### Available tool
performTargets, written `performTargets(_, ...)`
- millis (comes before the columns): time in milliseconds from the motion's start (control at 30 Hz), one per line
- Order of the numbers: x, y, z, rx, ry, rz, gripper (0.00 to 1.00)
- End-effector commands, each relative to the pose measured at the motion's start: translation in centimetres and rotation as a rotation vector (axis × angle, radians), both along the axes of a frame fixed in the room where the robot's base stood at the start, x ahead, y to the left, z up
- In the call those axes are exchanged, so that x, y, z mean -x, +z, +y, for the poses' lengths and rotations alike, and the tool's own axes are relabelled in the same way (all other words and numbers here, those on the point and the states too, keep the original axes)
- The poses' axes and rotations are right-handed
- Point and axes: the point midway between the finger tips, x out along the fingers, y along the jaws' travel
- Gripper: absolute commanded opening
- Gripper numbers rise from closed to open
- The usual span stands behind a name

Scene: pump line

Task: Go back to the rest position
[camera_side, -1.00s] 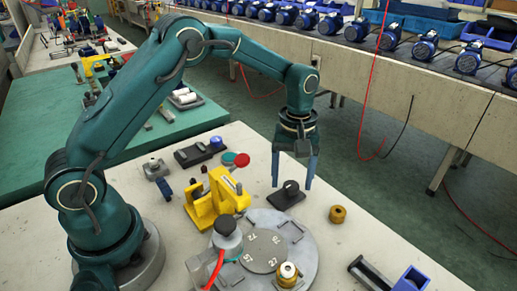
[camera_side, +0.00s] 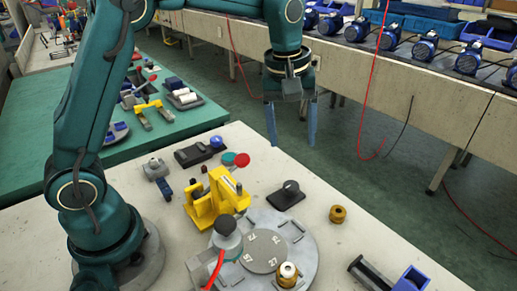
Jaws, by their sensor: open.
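My gripper (camera_side: 291,125) hangs in the air in the upper middle of the side view, fingers pointing down. Its two blue fingers are apart, with nothing between them. It is well above the white table (camera_side: 330,200), over the table's far edge in the picture. No rest position is marked in view.
Below stand a black block with a knob (camera_side: 287,196), a yellow fixture (camera_side: 215,198), a round grey plate (camera_side: 300,245), a brass part (camera_side: 338,214) and a blue-and-black holder (camera_side: 408,280). A red cable (camera_side: 370,100) hangs at the right. Blue pumps (camera_side: 424,46) line the bench behind.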

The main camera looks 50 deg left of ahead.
Motion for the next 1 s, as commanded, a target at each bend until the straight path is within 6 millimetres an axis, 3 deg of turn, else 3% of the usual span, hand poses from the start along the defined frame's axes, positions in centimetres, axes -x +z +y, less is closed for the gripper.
performTargets(33, 0.9, 1.7, 0.1, -0.002, -0.012, -0.038, 0.73)
performTargets(200, 4.4, 5.1, 0.5, -0.02, -0.091, -0.132, 0.73)
performTargets(433, 9.9, 7.0, 0.8, -0.073, -0.249, -0.248, 0.73)
performTargets(633, 14.7, 6.0, 1.0, -0.147, -0.427, -0.325, 0.73)
performTargets(800, 17.7, 3.4, 1.1, -0.215, -0.599, -0.342, 0.73)
performTargets(900, 18.6, 1.7, 1.1, -0.237, -0.694, -0.311, 0.73)
performTargets(1000, 18.5, 1.6, 1.1, -0.259, -0.751, -0.313, 0.73)
